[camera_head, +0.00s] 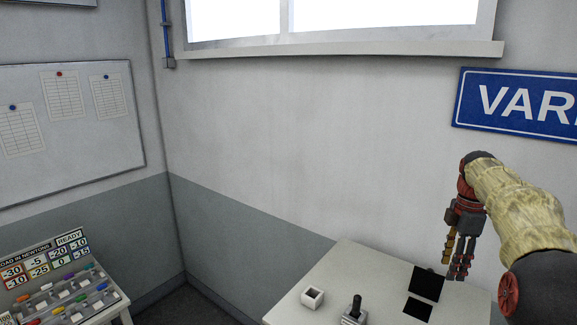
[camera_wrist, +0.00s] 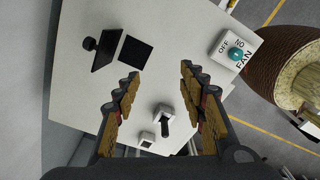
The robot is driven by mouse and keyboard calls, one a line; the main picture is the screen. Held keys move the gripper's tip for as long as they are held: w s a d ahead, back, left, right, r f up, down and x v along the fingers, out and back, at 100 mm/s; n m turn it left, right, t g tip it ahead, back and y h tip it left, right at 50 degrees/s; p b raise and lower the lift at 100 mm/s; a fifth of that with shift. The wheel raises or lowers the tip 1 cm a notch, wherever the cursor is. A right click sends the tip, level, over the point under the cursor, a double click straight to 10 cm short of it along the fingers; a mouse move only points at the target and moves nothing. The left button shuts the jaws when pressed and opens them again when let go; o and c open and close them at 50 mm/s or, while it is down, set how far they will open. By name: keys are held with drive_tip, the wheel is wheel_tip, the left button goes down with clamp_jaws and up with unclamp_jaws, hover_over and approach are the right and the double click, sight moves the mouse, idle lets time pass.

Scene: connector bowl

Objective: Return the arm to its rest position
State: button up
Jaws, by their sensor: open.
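My gripper (camera_head: 459,262) hangs fingers-down from my arm on the right of the head view, above the right part of a white table (camera_head: 340,262). In the wrist view my gripper (camera_wrist: 160,85) shows its two jointed fingers spread wide apart, with nothing between the tips but the table below. The gripper is open and empty. My arm, in a tan sleeve, is bent and raised at the right of the head view.
On the table are a small white open box (camera_head: 312,297), a black-handled lever (camera_head: 355,308) and a black panel (camera_head: 426,283) beside a black square (camera_head: 417,309). A FAN switch box (camera_wrist: 236,54) sits near the table edge. A labelled console (camera_head: 62,285) stands left.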

drive_tip(key=s+a+r+m+t, duration=0.1)
drive_tip(key=s+a+r+m, duration=0.25)
drive_tip(key=s+a, duration=0.4)
drive_tip(key=s+a+r+m+t, duration=0.2)
drive_tip(key=s+a+m, duration=0.2)
drive_tip(key=s+a, duration=0.35)
drive_tip(key=s+a+f+m+t, duration=0.1)
drive_tip(key=s+a+f+m, duration=0.35)
drive_tip(key=s, duration=0.45)
drive_tip(key=s+a+f+m+t, duration=0.2)
drive_tip(key=s+a+f+m, duration=0.25)
drive_tip(key=s, duration=0.35)
wheel_tip(320, 180, down, 31)
drive_tip(key=b, duration=3.1)
drive_tip(key=shift+s+a, duration=0.15)
drive_tip(key=shift+a, duration=0.15)
